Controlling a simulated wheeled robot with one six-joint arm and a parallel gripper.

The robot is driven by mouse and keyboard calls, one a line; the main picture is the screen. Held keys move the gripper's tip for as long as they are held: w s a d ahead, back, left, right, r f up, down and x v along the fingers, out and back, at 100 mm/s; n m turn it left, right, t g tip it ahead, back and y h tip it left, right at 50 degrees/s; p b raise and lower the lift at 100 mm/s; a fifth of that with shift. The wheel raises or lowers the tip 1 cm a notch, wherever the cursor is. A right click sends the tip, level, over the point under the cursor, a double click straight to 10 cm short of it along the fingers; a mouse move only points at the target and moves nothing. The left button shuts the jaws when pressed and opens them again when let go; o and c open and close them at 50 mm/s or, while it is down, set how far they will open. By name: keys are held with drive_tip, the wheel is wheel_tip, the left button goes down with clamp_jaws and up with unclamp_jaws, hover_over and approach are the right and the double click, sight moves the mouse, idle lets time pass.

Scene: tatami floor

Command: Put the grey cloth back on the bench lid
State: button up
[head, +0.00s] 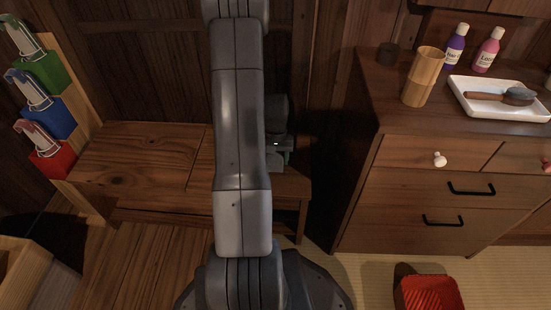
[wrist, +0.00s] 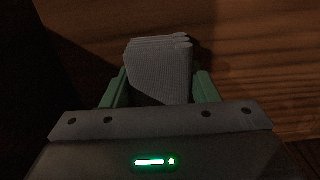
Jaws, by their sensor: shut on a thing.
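In the wrist view the grey cloth (wrist: 160,68) is a folded, ribbed bundle between the two green fingers of my gripper (wrist: 161,86). My gripper is shut on it. Wood grain shows beyond the cloth; I cannot tell whether the cloth touches it. In the head view my gripper (head: 285,147) is partly hidden behind my arm, over the right end of the wooden bench. The cloth is hard to make out there. The bench lid (head: 140,152) is bare on its visible left part; my arm hides its middle.
A rack at left holds green (head: 40,72), blue (head: 48,117) and red (head: 54,158) bins. A dresser (head: 400,190) stands right of the bench, with a wooden cup (head: 424,77), bottles and a white tray (head: 500,108) on top. A red basket (head: 430,293) is on the floor.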

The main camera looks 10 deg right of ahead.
sight(276, 155)
drive_tip(key=shift+f, duration=0.15)
drive_tip(key=o, duration=1)
drive_tip(key=shift+o, duration=0.2)
wheel_tip(276, 155, up, 12)
drive_tip(key=p, duration=0.5)
drive_tip(key=shift+r, duration=0.2)
